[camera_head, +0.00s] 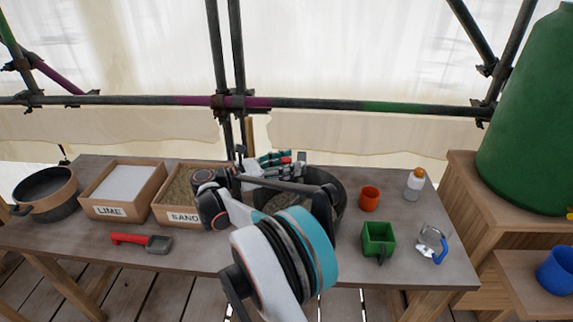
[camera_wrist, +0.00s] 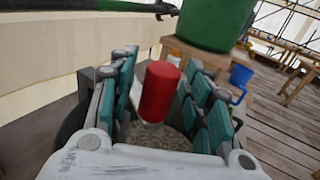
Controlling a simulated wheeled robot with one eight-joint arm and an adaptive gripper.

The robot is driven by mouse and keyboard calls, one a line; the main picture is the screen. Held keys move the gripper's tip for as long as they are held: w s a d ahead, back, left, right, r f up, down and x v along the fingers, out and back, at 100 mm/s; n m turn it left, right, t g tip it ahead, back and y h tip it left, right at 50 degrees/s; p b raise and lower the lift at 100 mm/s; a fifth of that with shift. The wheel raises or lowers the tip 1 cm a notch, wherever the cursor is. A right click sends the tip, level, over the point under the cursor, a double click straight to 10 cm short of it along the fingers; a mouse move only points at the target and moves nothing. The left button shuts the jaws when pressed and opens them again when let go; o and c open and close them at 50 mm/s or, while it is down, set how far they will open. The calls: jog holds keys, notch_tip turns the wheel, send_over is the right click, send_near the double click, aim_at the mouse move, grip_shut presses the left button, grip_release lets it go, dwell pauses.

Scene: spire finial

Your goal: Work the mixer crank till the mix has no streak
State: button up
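The mixer (camera_head: 341,193) is a dark round tub on the table, partly hidden behind my arm. A grey, speckled mix (camera_wrist: 158,137) shows in it in the wrist view; I cannot tell whether it has streaks. The crank's red grip (camera_wrist: 160,92) stands upright between my gripper's teal-padded fingers. My gripper (camera_wrist: 160,88) is open around it, with a narrow gap seen on each side. In the head view my gripper (camera_head: 277,160) is over the tub's far left part, and only a bit of red shows between the fingers.
Lime box (camera_head: 122,187), sand box (camera_head: 178,190), dark pan (camera_head: 46,192) and red scoop (camera_head: 142,241) are at left. Orange cup (camera_head: 369,198), green box-shaped cup (camera_head: 378,239), bottle (camera_head: 414,184) and blue-handled clear jug (camera_head: 432,243) are at right. Scaffold poles (camera_head: 270,104) cross behind.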

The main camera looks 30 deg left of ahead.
jog(key=v, duration=1.2)
jog(key=shift+s+f, duration=0.1)
jog(key=shift+s, duration=0.05)
